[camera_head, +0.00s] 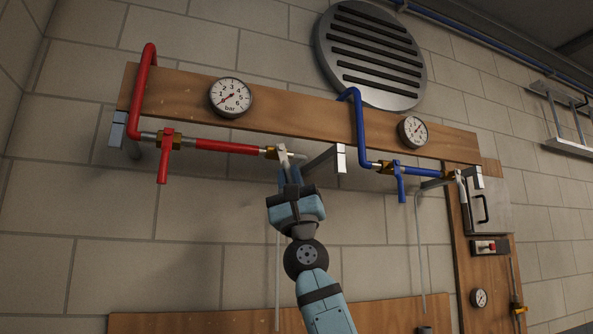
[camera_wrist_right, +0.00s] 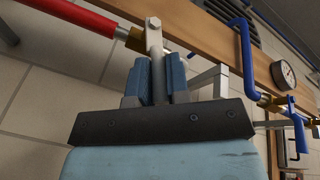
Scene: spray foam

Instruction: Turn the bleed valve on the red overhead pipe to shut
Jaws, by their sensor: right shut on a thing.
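The red overhead pipe (camera_head: 230,147) runs along the wooden board to a brass bleed valve (camera_head: 269,153) at its right end. The valve's grey lever (camera_head: 283,153) points down from its pivot, slightly tilted in the head view. My right gripper (camera_head: 289,176) reaches up from below and is shut on this lever. In the right wrist view the lever (camera_wrist_right: 154,42), with a bolt at its top, runs down between the two blue fingers of the gripper (camera_wrist_right: 159,78). The fingers hide its lower part. My left gripper is in neither view.
A red-handled valve (camera_head: 164,160) sits further left on the red pipe. A metal bracket (camera_head: 325,161) juts out just right of my gripper. The blue pipe (camera_head: 361,130) with its blue lever (camera_head: 401,185) is further right. Bare wall lies below left.

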